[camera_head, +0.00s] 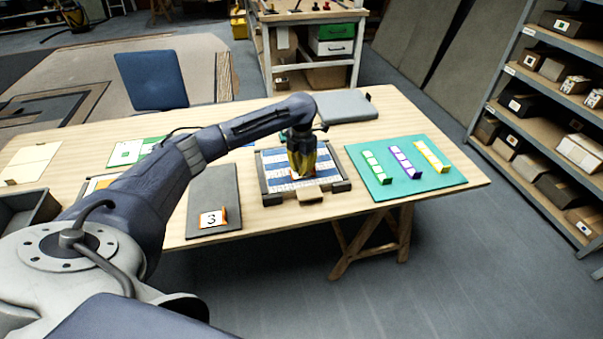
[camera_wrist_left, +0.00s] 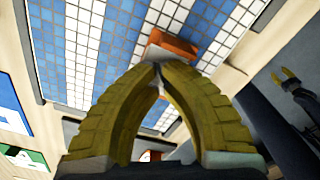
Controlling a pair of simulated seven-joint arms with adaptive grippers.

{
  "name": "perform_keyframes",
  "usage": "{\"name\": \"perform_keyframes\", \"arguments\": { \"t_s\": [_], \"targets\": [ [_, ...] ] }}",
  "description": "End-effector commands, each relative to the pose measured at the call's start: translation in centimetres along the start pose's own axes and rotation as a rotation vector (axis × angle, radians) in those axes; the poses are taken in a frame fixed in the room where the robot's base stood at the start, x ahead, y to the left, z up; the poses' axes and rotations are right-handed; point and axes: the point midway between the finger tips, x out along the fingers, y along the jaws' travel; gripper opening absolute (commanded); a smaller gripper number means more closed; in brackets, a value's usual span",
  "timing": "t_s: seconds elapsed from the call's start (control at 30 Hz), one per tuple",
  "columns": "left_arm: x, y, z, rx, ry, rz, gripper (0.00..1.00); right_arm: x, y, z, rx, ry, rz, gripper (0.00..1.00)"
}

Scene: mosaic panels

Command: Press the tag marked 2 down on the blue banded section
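The mosaic panel (camera_head: 270,160) is a dark-framed board with blue and white tile bands, near the front of the table. My left gripper (camera_head: 302,176) points down over its front part. In the left wrist view the yellow fingertips (camera_wrist_left: 158,68) meet, with their tips against an orange tag with a white face (camera_wrist_left: 173,46). The tag seems to lie over a blue band beside a white one; its number is hidden. A tag marked 3 (camera_head: 212,218) stands on the grey mat (camera_head: 212,190). A small yellow claw, seemingly my right gripper (camera_wrist_left: 287,76), shows in the left wrist view.
A green mat (camera_head: 405,182) with green, purple and yellow strips lies right of the panel. A brown block (camera_head: 307,195) sits at the panel's front edge. A grey flat case (camera_head: 345,106) lies behind. Shelves (camera_head: 560,110) stand at the right.

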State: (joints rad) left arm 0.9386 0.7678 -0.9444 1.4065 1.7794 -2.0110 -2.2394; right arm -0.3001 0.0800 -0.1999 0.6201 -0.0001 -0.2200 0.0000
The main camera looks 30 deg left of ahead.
Motion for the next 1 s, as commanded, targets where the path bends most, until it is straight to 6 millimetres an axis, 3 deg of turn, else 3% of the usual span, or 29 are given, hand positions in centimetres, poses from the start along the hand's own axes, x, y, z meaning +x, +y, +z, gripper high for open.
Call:
{"name": "perform_keyframes", "arguments": {
  "t_s": [1.0],
  "targets": [
    [1.3,0.0,0.0,-0.001,0.0,0.0,0.0,0.0,0.0,0.0,0.0,0.0,0.0,0.44]
  ]
}}
